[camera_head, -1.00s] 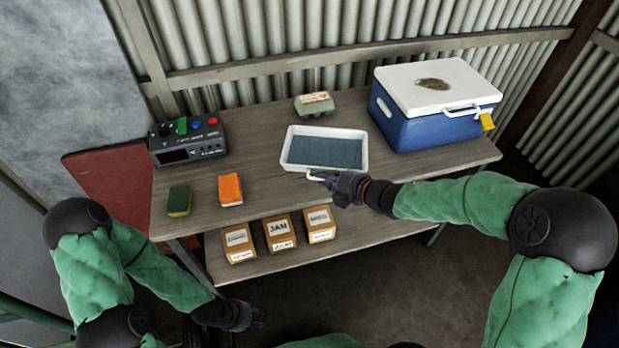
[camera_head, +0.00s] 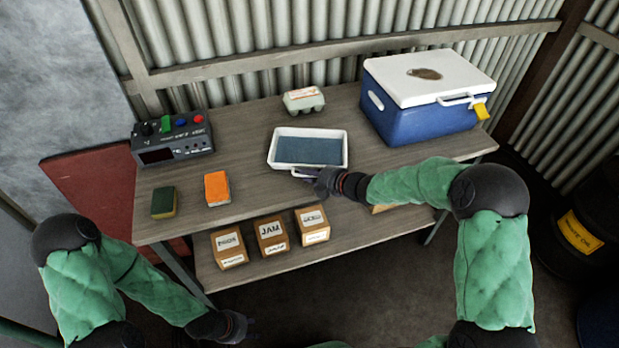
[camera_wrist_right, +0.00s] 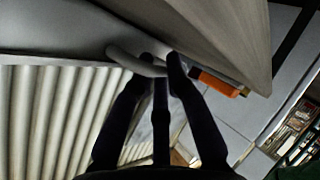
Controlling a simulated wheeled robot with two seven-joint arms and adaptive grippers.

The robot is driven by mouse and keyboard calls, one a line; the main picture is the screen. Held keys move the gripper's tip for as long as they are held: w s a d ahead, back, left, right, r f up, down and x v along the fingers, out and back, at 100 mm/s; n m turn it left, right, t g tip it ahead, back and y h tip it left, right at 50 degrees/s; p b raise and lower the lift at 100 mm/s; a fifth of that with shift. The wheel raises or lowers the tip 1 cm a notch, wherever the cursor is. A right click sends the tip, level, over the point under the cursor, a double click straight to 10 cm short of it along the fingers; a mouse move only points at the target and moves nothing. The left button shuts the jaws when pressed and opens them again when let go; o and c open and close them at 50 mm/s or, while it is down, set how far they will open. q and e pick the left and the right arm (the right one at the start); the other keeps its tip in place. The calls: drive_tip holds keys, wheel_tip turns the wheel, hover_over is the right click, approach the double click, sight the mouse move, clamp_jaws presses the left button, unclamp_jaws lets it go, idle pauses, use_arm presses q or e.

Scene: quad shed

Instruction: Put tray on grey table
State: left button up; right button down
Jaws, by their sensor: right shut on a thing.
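The tray (camera_head: 338,136) is white with a blue-grey inside. In the head view it appears at the middle of the grey-brown wooden table (camera_head: 240,140); whether it rests on the wood or is slightly raised I cannot tell. My right gripper (camera_head: 305,176) is shut on the tray's near handle. In the right wrist view, the dark fingers (camera_wrist_right: 160,68) close around the pale handle (camera_wrist_right: 125,57). My left gripper (camera_head: 245,325) hangs low in front of the table, away from the tray; its finger opening is unclear.
A blue cooler with white lid (camera_head: 420,108) stands right of the tray, an egg carton (camera_head: 303,100) behind. Left are an orange block (camera_head: 217,188), a dark green sponge (camera_head: 163,202) and a control box (camera_head: 172,140). A black barrel (camera_head: 580,230) stands right.

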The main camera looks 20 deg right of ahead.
drive_tip(key=c, duration=1.5)
unclamp_jaws()
drive_tip(key=p+v, duration=0.5)
drive_tip(key=v, duration=0.6)
drive_tip(key=s+a+f+m+g+h, duration=0.1)
drive_tip(key=s+a+f+m+g, duration=0.15)
drive_tip(key=f+m, duration=0.45)
drive_tip(key=s+a+f+m+g+h, duration=0.1)
drive_tip(key=s+a+f+m, duration=0.3)
drive_tip(key=f, duration=0.4)
drive_tip(key=s+a+f+m+g, duration=0.2)
drive_tip(key=s+f+m, duration=0.1)
drive_tip(key=s+f, duration=0.1)
drive_tip(key=s+a+f+m+g, duration=0.2)
drive_tip(key=s+f+m, duration=0.1)
drive_tip(key=s, duration=0.4)
drive_tip(key=s+a+f+m+g, duration=0.3)
drive_tip(key=s+f+m, duration=0.1)
drive_tip(key=s+f, duration=0.1)
drive_tip(key=shift+s+a+h, duration=0.1)
drive_tip(key=shift+s+h, duration=0.2)
drive_tip(key=shift+h, duration=0.1)
